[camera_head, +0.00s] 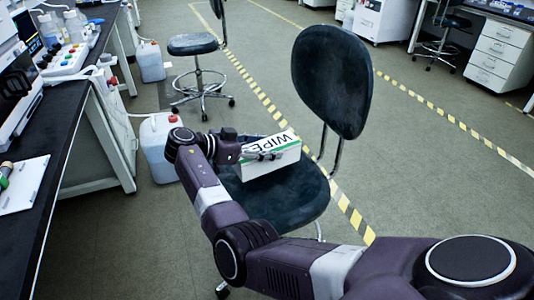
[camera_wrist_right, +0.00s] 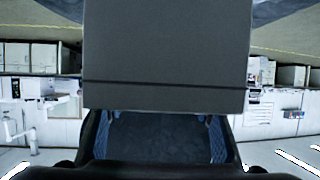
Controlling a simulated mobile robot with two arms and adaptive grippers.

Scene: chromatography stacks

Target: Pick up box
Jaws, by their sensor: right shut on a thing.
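The white box (camera_head: 283,162), with a green edge and the letters "WIPE" on it, is at the dark chair's seat (camera_head: 290,199). I cannot tell whether it touches the seat or is just above it. My right gripper (camera_head: 268,155) reaches over the seat from the left and is shut on the box, with the fingers at its lettered side. In the right wrist view the box (camera_wrist_right: 165,55) is a large dark grey face in the upper middle. The right gripper (camera_wrist_right: 160,138) shows just below it. My left gripper is out of view.
The chair's tall backrest (camera_head: 333,82) stands just behind and right of the box. A black workbench (camera_head: 62,125) with lab equipment runs along the left. A plastic canister (camera_head: 158,150) and a stool (camera_head: 193,45) stand on the floor nearby. Open floor lies to the right.

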